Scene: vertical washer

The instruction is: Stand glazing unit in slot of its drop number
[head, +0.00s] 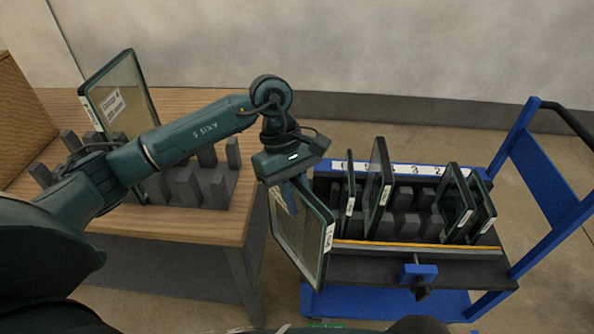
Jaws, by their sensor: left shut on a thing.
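My left gripper (291,196) is shut on the top edge of a glazing unit (299,240), a dark-framed glass pane with a white label on its edge. The pane hangs tilted at the left end of a blue trolley rack (405,250), in front of the rack's left side. A number strip (412,169) runs along the rack's back; 3 and 2 can be read, and the other digits are unclear. Several glazing units (378,188) stand in the rack's slots, with empty slots around the middle. The held unit's label is too small to read. My right gripper is not in view.
A wooden table (215,228) on the left bears a grey slotted rack (215,190) with another large glazing unit (122,95) standing in it. The trolley's blue handle frame (535,150) rises at the right. A blue-and-black clamp (420,275) juts from the trolley's front.

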